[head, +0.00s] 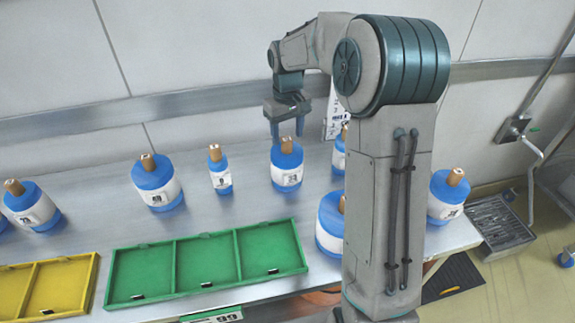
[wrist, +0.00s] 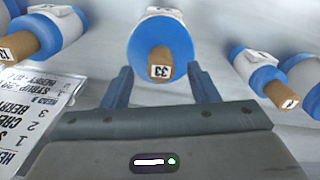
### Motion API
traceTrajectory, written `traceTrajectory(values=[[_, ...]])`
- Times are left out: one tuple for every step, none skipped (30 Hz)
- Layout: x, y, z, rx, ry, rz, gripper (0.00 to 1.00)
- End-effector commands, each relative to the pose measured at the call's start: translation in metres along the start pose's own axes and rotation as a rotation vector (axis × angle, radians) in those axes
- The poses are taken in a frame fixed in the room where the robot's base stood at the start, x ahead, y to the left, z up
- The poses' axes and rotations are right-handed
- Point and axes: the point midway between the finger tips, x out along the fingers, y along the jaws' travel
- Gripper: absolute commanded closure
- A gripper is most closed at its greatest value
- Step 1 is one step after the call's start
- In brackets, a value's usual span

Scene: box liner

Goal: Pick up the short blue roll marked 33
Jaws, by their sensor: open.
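The blue roll marked 33 (wrist: 160,38) stands ahead of my gripper in the wrist view, with a white band and a brown core whose end tag reads 33. In the head view, the roll just below my gripper (head: 287,122) appears to be this one (head: 287,171), upright on the metal table. Its tag is too small to read there. In the wrist view, my gripper (wrist: 160,74) is open, with one finger on either side of the roll's near end. The fingers look empty. Whether they touch the roll cannot be told.
Other blue rolls stand left (head: 156,184), nearer left (head: 219,171) and right (head: 446,196) on the table. A white printed sign (wrist: 38,112) is close to my gripper's left in the wrist view. Green (head: 206,262) and yellow (head: 48,287) divided trays lie empty along the front.

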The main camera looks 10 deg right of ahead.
Motion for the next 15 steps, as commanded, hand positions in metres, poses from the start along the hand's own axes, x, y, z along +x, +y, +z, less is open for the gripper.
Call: traceTrajectory(values=[[0.008, -0.001, 0.001, 0.000, -0.005, -0.002, 0.46], [0.013, -0.001, 0.000, 0.000, -0.003, -0.002, 0.46], [0.019, -0.001, 0.001, 0.000, -0.004, -0.002, 0.46], [0.023, -0.001, 0.000, 0.000, -0.003, -0.002, 0.46], [0.026, -0.001, 0.000, 0.000, -0.002, -0.002, 0.46], [0.029, -0.001, 0.000, -0.001, -0.002, -0.002, 0.46], [0.031, -0.001, 0.000, -0.001, -0.001, -0.002, 0.46], [0.032, -0.001, 0.000, -0.001, 0.000, -0.001, 0.46], [0.033, -0.001, 0.000, -0.001, 0.000, -0.001, 0.46], [0.033, -0.001, 0.000, -0.001, 0.001, -0.001, 0.46], [0.033, -0.001, 0.000, -0.001, 0.001, -0.001, 0.46], [0.033, -0.002, 0.000, -0.001, 0.001, -0.001, 0.46], [0.033, -0.002, 0.000, -0.001, 0.001, -0.001, 0.46], [0.033, -0.002, 0.000, -0.001, 0.001, -0.001, 0.46], [0.033, -0.002, 0.000, -0.001, 0.001, -0.001, 0.52]])
